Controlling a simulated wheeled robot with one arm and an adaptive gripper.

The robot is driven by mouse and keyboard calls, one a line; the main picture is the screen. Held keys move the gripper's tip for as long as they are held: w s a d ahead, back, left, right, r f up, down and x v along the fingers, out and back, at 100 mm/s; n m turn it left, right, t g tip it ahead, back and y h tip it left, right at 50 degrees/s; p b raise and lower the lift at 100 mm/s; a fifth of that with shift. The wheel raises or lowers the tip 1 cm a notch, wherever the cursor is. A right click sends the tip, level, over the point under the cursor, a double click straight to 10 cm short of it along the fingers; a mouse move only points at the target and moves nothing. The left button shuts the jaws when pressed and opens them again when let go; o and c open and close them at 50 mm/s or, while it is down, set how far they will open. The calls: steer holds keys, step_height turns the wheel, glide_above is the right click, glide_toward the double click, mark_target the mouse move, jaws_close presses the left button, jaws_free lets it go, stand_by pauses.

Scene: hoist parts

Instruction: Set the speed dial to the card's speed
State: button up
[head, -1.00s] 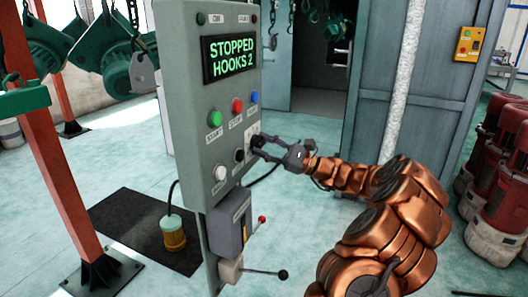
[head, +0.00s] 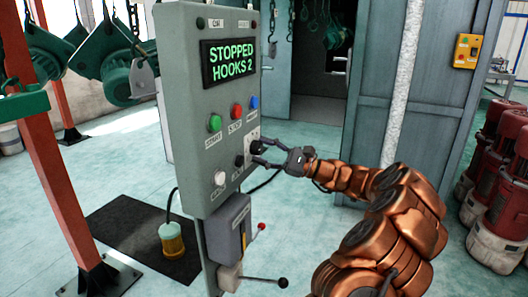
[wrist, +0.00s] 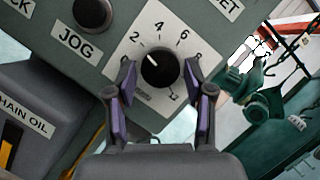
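The speed dial (wrist: 160,67) is a round black knob on a pale plate marked 2, 4, 6 and 8, in the wrist view. Its white pointer mark points up-left, toward the 2. My gripper (wrist: 160,72) is open, with one finger on each side of the knob and a visible gap on both sides. In the head view my gripper (head: 262,151) is at the right side of the grey control panel (head: 190,110), at the dial. The panel's display (head: 229,61) reads "STOPPED HOOKS 2". I cannot make out a card showing a speed.
A black JOG button (wrist: 91,14) is up-left of the dial. Green (head: 215,123), red (head: 237,111) and blue (head: 254,102) buttons sit above it. A lever (head: 281,283) sticks out below the panel. Green hoists (head: 125,70) hang at left. Red drums (head: 500,190) stand at right.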

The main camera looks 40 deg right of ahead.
steer(key=shift+o, duration=0.8)
steer(key=v, duration=1.2)
